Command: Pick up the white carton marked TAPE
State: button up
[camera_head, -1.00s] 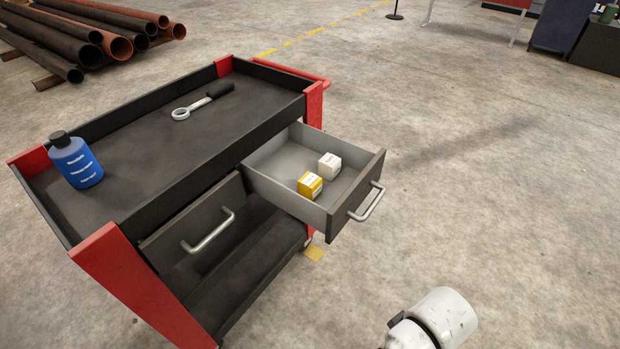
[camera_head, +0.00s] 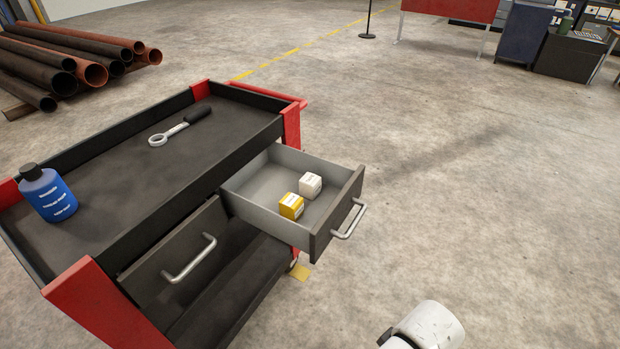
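A white carton (camera_head: 310,185) stands in the open drawer (camera_head: 265,199) of the tool cart; its marking is too small to read. A yellow and white carton (camera_head: 291,206) stands just in front of it, to its lower left. Both are upright on the drawer floor, with clear floor around them. A white rounded part of my own arm shows at the bottom edge, well to the lower right of the drawer. My gripper's fingers are not in view.
The cart top (camera_head: 130,185) holds a blue bottle (camera_head: 48,194) and a wrench-like tool (camera_head: 180,127). A second drawer (camera_head: 178,258) on the left looks shut. The drawer handle (camera_head: 350,219) juts toward open floor. Pipes (camera_head: 70,62) lie at the far left.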

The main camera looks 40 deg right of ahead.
aim_at(310, 185)
jog(key=i+j+z, duration=0.1)
jog(key=j, duration=0.25)
jog(key=i+j+z, duration=0.15)
jog(key=j, duration=0.2)
jog(key=i+j+z, duration=0.1)
jog(key=j, duration=0.3)
jog(key=i+j+z, duration=0.1)
jog(key=j, duration=0.3)
jog(key=i+j+z, duration=0.15)
jog(key=j, duration=0.25)
